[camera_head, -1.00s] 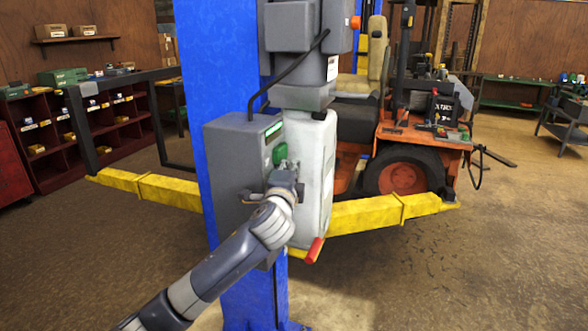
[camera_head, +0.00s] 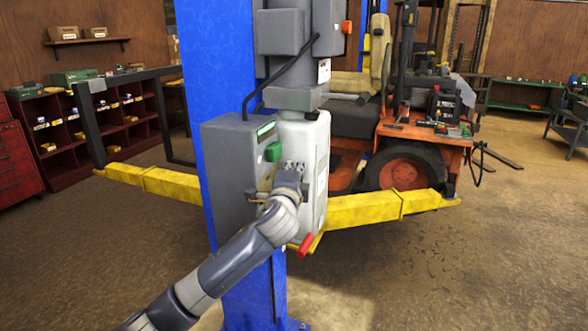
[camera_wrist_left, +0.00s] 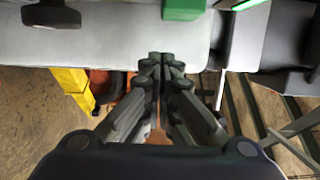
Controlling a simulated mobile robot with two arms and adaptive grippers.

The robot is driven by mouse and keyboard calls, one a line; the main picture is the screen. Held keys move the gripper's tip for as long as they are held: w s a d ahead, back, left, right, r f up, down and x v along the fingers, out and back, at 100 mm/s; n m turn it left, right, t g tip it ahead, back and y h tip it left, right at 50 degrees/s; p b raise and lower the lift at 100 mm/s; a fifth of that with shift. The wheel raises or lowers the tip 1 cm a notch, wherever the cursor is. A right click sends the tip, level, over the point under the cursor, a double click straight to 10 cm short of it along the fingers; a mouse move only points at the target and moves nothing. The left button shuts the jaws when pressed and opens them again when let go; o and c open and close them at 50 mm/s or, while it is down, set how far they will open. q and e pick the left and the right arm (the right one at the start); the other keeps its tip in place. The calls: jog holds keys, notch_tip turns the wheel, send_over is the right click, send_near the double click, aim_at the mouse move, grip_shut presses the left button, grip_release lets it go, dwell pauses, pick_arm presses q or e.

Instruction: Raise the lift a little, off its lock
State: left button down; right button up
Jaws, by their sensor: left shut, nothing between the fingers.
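The blue lift post (camera_head: 218,70) stands in the middle of the head view, with yellow lift arms (camera_head: 172,184) low on both sides. A grey control box (camera_head: 228,175) is on the post. It carries a lit green display (camera_head: 265,129) and a green button (camera_head: 273,152), which also shows at the top of the left wrist view (camera_wrist_left: 183,9). A red-tipped handle (camera_head: 306,244) sticks out below. My left gripper (camera_head: 290,171) is in front of the box, just below and right of the green button. In the wrist view its fingers (camera_wrist_left: 167,60) are shut and empty. I cannot tell whether they touch the box.
An orange forklift (camera_head: 405,165) stands behind the right lift arm. Red shelving (camera_head: 75,150) with small bins is at the back left. A green bench (camera_head: 520,90) is at the back right. The floor at the right front is clear.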

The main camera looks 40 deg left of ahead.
pick_arm(q)
jog(key=b+v, duration=0.3)
jog(key=v, duration=0.6)
jog(key=shift+s+a+f, duration=0.25)
pick_arm(e)
notch_tip(320, 180, down, 3)
jog(key=shift+f, duration=0.1)
pick_arm(q)
jog(key=shift+d, duration=0.1)
pick_arm(e)
jog(key=shift+a, duration=0.1)
jog(key=shift+a, duration=0.75)
